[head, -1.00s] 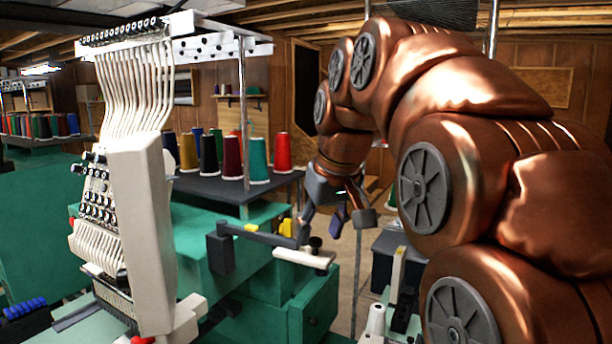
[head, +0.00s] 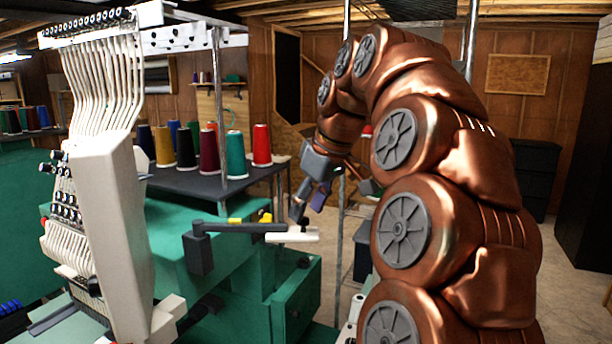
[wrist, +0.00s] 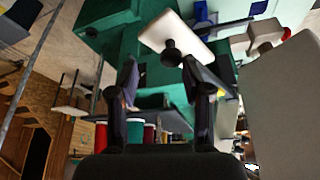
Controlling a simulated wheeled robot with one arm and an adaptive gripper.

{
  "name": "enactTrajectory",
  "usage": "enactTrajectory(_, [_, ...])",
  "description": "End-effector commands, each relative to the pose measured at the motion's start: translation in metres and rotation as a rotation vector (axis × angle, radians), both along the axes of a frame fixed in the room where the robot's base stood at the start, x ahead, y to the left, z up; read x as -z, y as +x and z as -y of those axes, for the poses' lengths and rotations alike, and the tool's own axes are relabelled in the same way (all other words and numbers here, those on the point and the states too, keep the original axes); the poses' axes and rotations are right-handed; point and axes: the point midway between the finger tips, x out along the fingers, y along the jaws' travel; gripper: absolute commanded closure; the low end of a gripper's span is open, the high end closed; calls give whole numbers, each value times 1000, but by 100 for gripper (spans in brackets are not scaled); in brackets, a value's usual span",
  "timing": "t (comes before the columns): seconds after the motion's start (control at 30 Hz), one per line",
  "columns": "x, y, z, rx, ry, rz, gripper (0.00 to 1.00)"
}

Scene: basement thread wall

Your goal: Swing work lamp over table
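The work lamp has a dark arm (head: 245,228) on a dark block at the front of the green machine. Its pale bar-shaped head (head: 302,235) points right, and a dark knob stands on it. In the wrist view the lamp head (wrist: 178,34) and its knob (wrist: 170,55) lie just beyond my fingertips. My gripper (head: 308,207) is just above the lamp head; the wrist view shows my gripper (wrist: 160,72) with its two fingers apart and nothing between them. I cannot tell whether a finger touches the knob.
A dark table (head: 205,185) with several thread cones stands behind the lamp. A white multi-needle embroidery head (head: 110,200) rises at left on the green machine (head: 255,275). A thin metal post (head: 339,245) stands right of the lamp. Floor is open at right, before a dark cabinet (head: 533,180).

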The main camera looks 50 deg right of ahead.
Motion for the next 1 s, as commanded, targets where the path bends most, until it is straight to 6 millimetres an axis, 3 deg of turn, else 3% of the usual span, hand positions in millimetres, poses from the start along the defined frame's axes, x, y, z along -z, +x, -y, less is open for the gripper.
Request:
enactTrajectory(0.27, [-17, -6, -1, -3, -1, 3, 51])
enactTrajectory(0.53, [-51, -19, 0, 0, 1, 0, 51])
enactTrajectory(1.0, [-61, -26, -1, -1, 2, -2, 51])
